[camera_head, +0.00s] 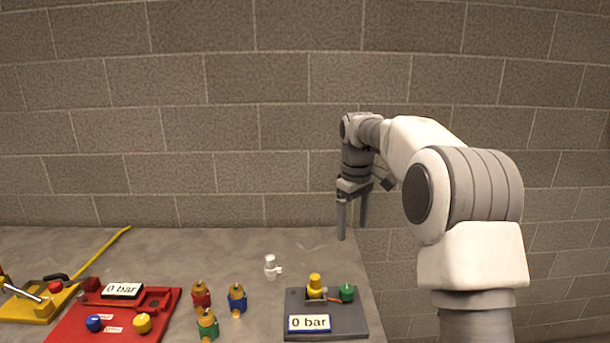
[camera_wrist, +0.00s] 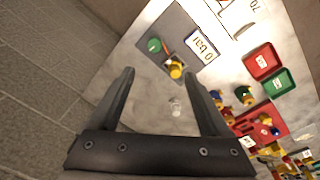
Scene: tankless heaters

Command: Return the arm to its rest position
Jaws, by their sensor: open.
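My white and grey arm reaches up from the right side of the head view and bends down toward the table's back right corner. My gripper (camera_head: 352,222) points down with its two fingers apart and nothing between them. It hangs above the table near the wall, apart from every object. In the wrist view my gripper (camera_wrist: 168,85) also shows open, with both dark fingers spread.
A grey plate (camera_head: 350,328) with yellow and green parts and a "0 bar" display lies at the table's right edge. A block wall (camera_head: 220,110) rises behind.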

